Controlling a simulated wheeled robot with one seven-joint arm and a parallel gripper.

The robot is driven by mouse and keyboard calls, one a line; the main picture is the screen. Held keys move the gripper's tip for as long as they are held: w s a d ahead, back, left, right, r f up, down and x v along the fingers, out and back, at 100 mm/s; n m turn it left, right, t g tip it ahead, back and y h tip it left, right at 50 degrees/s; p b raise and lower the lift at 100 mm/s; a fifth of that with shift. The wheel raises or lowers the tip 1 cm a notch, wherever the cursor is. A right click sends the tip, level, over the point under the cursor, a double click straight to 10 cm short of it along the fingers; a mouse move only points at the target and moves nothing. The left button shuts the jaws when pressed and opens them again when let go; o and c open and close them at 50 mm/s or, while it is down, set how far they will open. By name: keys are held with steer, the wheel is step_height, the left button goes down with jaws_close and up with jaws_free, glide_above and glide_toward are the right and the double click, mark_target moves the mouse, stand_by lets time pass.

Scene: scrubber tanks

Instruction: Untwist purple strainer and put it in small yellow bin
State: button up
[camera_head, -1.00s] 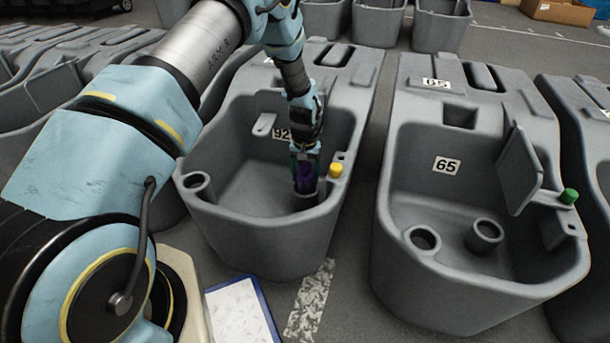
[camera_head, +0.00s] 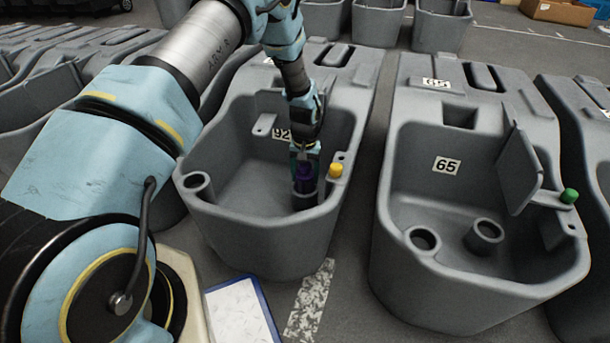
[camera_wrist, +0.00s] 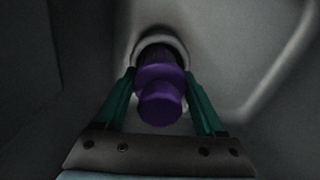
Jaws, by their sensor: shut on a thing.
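The purple strainer (camera_head: 305,172) is inside the grey tank marked 92 (camera_head: 250,215), upright at the round grey port. In the wrist view the purple strainer (camera_wrist: 160,95) stands with its knob towards me, its darker far part within the pale ring of the port (camera_wrist: 160,42). My gripper (camera_head: 305,160) reaches down into the tank from above. In the wrist view the green fingers of my gripper (camera_wrist: 161,80) are shut on the strainer, one at each side. I cannot tell how far the strainer sits in the port. No small yellow bin shows in these views.
A yellow cap (camera_head: 336,170) is on the tank's right rim, close to my gripper. Another grey tank marked 65 (camera_head: 400,265) stands to the right, with a green cap (camera_head: 569,196). A blue-edged white board (camera_head: 240,312) lies on the floor in front.

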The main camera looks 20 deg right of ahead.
steer(key=shift+n+p, duration=0.45)
steer(key=shift+n, duration=1.05)
steer(key=shift+r+n+p, duration=0.1)
steer(key=shift+n+p, duration=0.2)
steer(key=shift+n, duration=0.3)
steer(key=shift+c, duration=0.2)
steer(key=shift+n, duration=0.9)
steer(key=shift+o, duration=0.2)
steer(key=shift+n+p, duration=0.5)
steer(key=shift+n, duration=0.6)
steer(key=shift+r+p, duration=0.85)
steer(key=shift+r, duration=0.15)
steer(key=shift+r+p, duration=2.15)
steer(key=shift+r, duration=0.8)
